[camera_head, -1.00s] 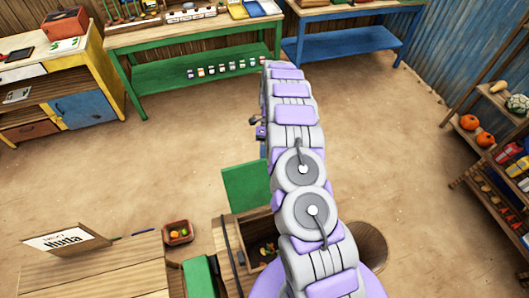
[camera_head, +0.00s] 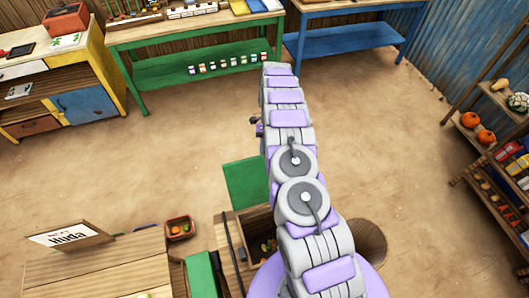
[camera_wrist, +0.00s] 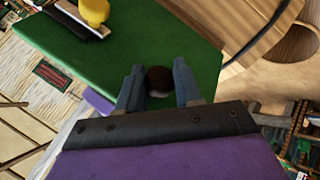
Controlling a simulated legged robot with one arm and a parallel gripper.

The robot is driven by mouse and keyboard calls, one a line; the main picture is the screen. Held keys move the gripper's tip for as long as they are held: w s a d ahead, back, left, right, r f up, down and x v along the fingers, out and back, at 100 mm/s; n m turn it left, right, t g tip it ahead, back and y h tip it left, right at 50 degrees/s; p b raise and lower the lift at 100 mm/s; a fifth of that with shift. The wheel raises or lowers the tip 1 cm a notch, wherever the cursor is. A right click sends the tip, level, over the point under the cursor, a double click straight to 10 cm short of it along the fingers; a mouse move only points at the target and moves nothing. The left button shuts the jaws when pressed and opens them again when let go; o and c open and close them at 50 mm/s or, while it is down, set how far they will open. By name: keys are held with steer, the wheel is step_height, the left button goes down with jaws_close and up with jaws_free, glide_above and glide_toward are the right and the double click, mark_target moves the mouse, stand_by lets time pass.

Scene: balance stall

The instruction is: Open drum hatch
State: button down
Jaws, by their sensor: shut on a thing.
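In the wrist view, the two blue-grey fingers of my gripper (camera_wrist: 157,70) are shut on a dark brown round knob (camera_wrist: 159,82). The knob stands out against a flat green panel (camera_wrist: 180,42), which fills the upper middle of that view. A green panel (camera_head: 243,184) also shows in the head view, beside my arm. It stands above an open wooden box (camera_head: 257,226) with some produce in it. My arm covers part of the box and hides my fingertips in the head view. I cannot tell for certain which part is the drum hatch.
A wooden table with a name sign (camera_head: 70,237) stands at the lower left. A small red crate (camera_head: 179,229) is beside it. A green bench (camera_head: 180,75), a blue bench (camera_head: 345,45) and a produce rack (camera_head: 475,160) line the back and right. The floor between is clear.

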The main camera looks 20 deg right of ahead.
steer(key=c, duration=1.1)
jaws_free()
steer(key=shift+s+d+f, duration=0.1)
steer(key=shift+d, duration=0.2)
steer(key=o, duration=0.3)
steer(key=shift+d, duration=0.2)
steer(key=shift+o, duration=0.2)
steer(key=shift+r, duration=0.2)
steer(key=shift+r+p, duration=0.75)
steer(key=shift+r, duration=0.85)
steer(key=shift+s+a+r, duration=0.1)
steer(key=shift+s+b, duration=0.4)
steer(key=shift+s, duration=0.75)
steer(key=s+a+r+b, duration=0.1)
steer(key=s+b, duration=0.1)
steer(key=s, duration=1.1)
steer(key=shift+s+a+r+b, duration=0.15)
steer(key=shift+b, duration=0.15)
